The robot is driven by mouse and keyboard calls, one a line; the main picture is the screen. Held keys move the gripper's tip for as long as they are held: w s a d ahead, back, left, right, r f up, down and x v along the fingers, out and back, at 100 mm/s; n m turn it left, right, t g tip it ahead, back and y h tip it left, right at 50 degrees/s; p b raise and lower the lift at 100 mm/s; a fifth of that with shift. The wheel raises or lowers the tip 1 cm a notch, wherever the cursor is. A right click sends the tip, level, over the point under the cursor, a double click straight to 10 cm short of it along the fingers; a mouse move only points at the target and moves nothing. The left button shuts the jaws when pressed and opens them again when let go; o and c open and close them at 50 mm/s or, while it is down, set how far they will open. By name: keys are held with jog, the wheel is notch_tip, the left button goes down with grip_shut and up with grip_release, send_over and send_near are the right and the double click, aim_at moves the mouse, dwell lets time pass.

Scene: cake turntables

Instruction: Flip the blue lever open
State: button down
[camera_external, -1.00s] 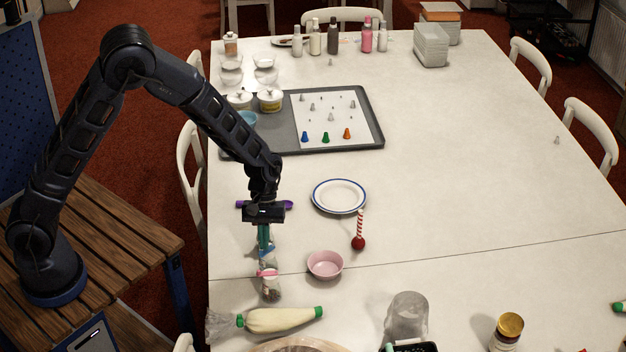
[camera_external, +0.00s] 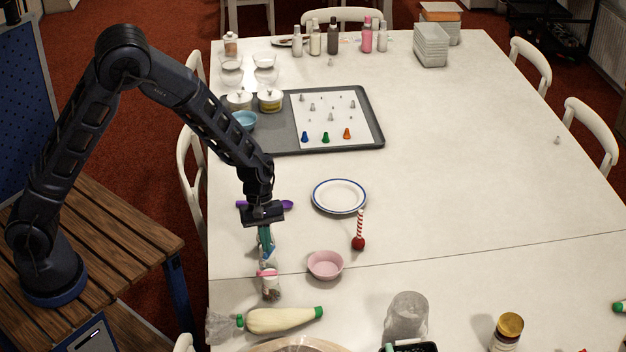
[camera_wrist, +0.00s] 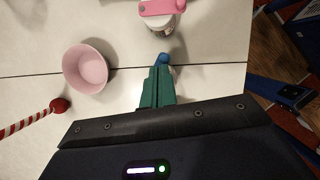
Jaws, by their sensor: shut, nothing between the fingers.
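The blue lever (camera_wrist: 163,58) shows as a small rounded blue piece just beyond my fingertips in the wrist view. In the external view it is a small blue patch (camera_external: 271,243) beside my fingers, mostly hidden. Whether it is raised or flat, I cannot tell. My gripper (camera_wrist: 159,72) has teal fingers, shut and empty, with the tips at or very near the lever. Contact is not clear. In the external view my gripper (camera_external: 266,254) points downward, slightly tilted. The body beneath the blue lever is hidden by my fingers.
A small jar with a pink clip-like top (camera_external: 268,273) stands just in front. A pink bowl (camera_external: 325,265) is to the right, near a red-and-white striped stick with a red ball (camera_external: 359,242). A piping bag (camera_external: 280,319) lies nearer the camera. A purple utensil (camera_external: 287,204) lies behind my gripper.

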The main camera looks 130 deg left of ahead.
jog(key=shift+w+n+t+y, duration=0.15)
jog(key=shift+w+n+y, duration=0.1)
jog(key=shift+n, duration=0.6)
jog(key=shift+w+n+t+y, duration=0.15)
jog(key=shift+n+y, duration=0.1)
jog(key=shift+n, duration=0.6)
jog(key=shift+s+a, duration=0.1)
jog(key=shift+s+a, duration=0.15)
jog(key=shift+a, duration=0.55)
jog(key=shift+s+a, duration=0.15)
jog(key=shift+s, duration=0.1)
jog(key=s+a+r, duration=0.3)
jog(key=s+r, duration=0.3)
jog(key=r, duration=0.3)
jog(key=shift+a+r, duration=0.2)
jog(key=shift+a, duration=0.05)
